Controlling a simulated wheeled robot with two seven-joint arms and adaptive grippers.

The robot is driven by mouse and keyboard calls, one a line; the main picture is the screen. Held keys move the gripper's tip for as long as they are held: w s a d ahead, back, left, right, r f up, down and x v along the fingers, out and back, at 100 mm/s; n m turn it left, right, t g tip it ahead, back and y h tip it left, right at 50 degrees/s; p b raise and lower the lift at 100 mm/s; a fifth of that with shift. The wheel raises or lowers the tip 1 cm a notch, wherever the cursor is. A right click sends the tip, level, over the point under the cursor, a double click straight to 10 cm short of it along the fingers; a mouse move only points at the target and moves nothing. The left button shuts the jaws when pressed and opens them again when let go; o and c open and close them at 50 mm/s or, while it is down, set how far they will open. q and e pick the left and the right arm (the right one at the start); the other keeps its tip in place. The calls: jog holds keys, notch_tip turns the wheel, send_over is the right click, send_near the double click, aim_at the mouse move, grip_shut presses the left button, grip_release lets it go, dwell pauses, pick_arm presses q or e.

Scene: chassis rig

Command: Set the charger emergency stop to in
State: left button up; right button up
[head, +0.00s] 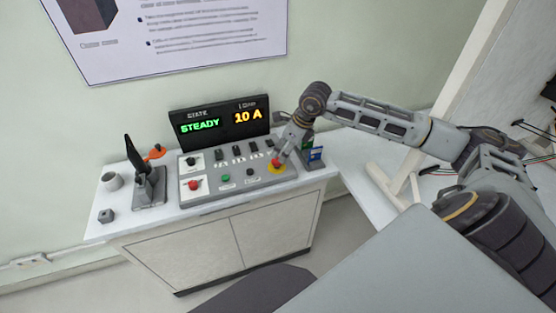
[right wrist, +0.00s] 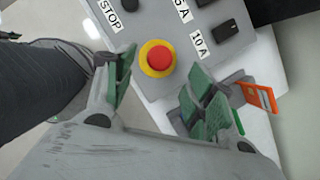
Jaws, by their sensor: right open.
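The emergency stop is a red mushroom button on a yellow ring (head: 277,168) at the right end of the grey control panel (head: 240,185). In the right wrist view the red button (right wrist: 158,57) shows whole, just past the fingers; I cannot tell whether it is pressed in. My right gripper (head: 283,154) is above the panel's right end, close to the button. In the right wrist view the green-padded fingers of this gripper (right wrist: 160,78) are open, one on each side of the button's line, holding nothing. My left gripper is not in view.
The panel also has a smaller red knob (head: 194,184), a green button (head: 226,178) and black switches. A display (head: 221,120) reads STEADY and 10 A.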

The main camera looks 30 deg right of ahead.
aim_at(277, 159)
jog(key=b+x, duration=0.1)
jog(key=x, duration=0.3)
jog(key=shift+w+a+f+b, duration=0.1)
jog(key=shift+w+f+b, duration=0.1)
jog(key=shift+f, duration=0.15)
jog(key=shift+w+a+f+b, duration=0.1)
jog(key=shift+f+b, duration=0.1)
jog(key=shift+f, duration=0.45)
jog(key=shift+c, duration=1.2)
jog(key=c, duration=0.7)
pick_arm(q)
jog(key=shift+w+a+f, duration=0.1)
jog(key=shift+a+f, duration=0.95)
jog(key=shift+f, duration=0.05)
pick_arm(e)
grip_shut()
